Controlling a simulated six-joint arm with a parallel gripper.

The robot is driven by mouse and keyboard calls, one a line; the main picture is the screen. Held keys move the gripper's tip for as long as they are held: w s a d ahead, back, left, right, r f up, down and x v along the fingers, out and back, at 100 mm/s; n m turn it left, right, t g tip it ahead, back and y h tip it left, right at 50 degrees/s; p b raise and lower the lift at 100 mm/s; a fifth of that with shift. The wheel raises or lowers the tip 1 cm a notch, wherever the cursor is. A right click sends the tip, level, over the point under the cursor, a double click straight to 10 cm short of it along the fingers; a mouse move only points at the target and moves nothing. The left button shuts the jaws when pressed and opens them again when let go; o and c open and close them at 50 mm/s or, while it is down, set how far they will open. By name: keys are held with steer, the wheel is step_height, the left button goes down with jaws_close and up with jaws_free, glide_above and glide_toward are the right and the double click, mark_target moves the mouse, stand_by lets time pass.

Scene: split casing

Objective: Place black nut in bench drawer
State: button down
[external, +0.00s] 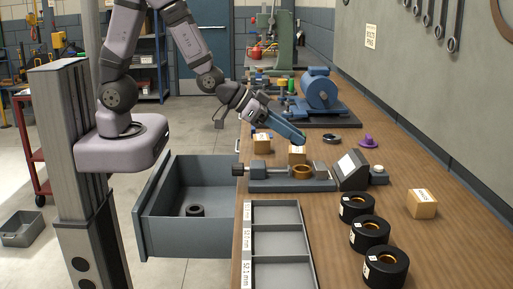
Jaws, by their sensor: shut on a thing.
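A small black ring, which looks like the black nut (195,210), lies flat on the floor of the open grey bench drawer (190,241). The drawer sticks out from the bench's left side. My gripper (302,142) is over the bench, up and to the right of the drawer, with its long blue fingers pointing down to the right. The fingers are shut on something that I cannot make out. A small cardboard box (297,155) shows just below the fingertips; I cannot tell whether they touch it.
A grey fixture with a brass ring (302,172) stands on the bench below my gripper. Several black rings (369,233) stand at right, beside a grey compartment tray (276,213). A blue motor (319,92) and a purple piece (368,141) are farther back.

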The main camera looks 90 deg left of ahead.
steer(key=shift+w+a, duration=0.1)
steer(key=shift+w+a+r, duration=0.15)
steer(key=shift+w+a, duration=0.05)
steer(key=shift+a, duration=0.1)
steer(key=w+a+r+n+g+y+p, duration=0.15)
steer(key=w+a, duration=0.25)
steer(key=a, duration=0.4)
steer(key=w+a+n+t+y+p, duration=0.1)
steer(key=w+a+n+y, duration=0.2)
steer(key=a, duration=0.5)
steer(key=n+g+y+p, duration=0.2)
steer(key=n+g+y, duration=0.1)
steer(key=n+y, duration=0.15)
glide_above(307, 133)
steer(key=h, duration=0.1)
steer(key=shift+a+f, duration=0.1)
steer(key=shift+f, duration=5.1)
steer(key=shift+f, duration=0.1)
steer(key=shift+f, duration=0.15)
steer(key=c, duration=1.6)
jaws_free()
